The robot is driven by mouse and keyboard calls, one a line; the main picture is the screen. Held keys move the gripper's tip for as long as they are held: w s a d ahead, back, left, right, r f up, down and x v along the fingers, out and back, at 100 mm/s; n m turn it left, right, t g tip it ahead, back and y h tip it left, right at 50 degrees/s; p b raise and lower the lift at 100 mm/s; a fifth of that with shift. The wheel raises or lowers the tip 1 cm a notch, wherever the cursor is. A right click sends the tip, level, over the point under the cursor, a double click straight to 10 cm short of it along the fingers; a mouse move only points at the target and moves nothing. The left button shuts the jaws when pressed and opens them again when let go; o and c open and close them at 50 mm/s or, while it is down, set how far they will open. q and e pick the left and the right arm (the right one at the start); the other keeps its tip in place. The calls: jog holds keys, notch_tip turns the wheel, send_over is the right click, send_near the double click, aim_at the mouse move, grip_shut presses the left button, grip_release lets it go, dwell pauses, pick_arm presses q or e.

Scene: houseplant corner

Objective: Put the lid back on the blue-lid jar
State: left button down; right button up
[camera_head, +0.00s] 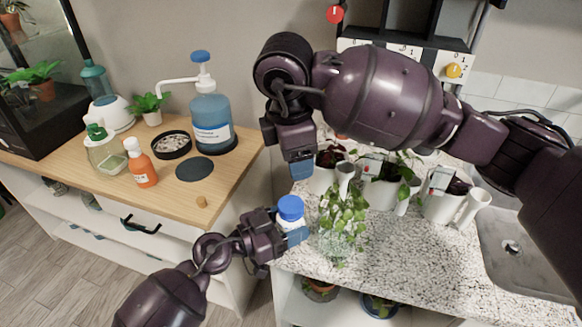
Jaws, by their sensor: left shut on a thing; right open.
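The blue lid (290,206) sits level on top of the small white jar (289,223); I cannot tell whether it is tight. My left gripper (287,230) is shut on the jar's body and holds it upright, by the gap between the wooden table and the speckled counter. My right gripper (301,168) points down from above with its blue fingertips a little above the lid, apart from it. It is open, and no object shows between its fingers.
A blue pump bottle (211,122), an orange bottle (141,166) and a black dish (171,146) stand on the wooden table (225,185). A leafy plant (343,211) and white pots (440,206) stand on the speckled counter (400,265), close to the jar's right.

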jog(key=n, duration=2.2)
jog(key=s+n, duration=0.1)
jog(key=n, duration=0.9)
jog(key=shift+d+f+n+g, duration=0.2)
jog(key=shift+f+n+g, duration=0.15)
jog(key=shift+n+g, duration=0.05)
jog(key=n, duration=0.5)
jog(key=shift+s+a+f+n, duration=0.15)
jog(key=shift+s+f+n, duration=0.1)
jog(key=shift+f+n, duration=0.05)
jog(key=n, duration=0.4)
jog(key=n+y, duration=0.1)
jog(key=n, duration=0.2)
jog(key=shift+s+a+f+g, duration=0.1)
jog(key=shift+s+a+g, duration=0.1)
jog(key=shift+a+g, duration=0.15)
jog(key=n, duration=0.4)
jog(key=shift+a, duration=0.1)
jog(key=n, duration=0.3)
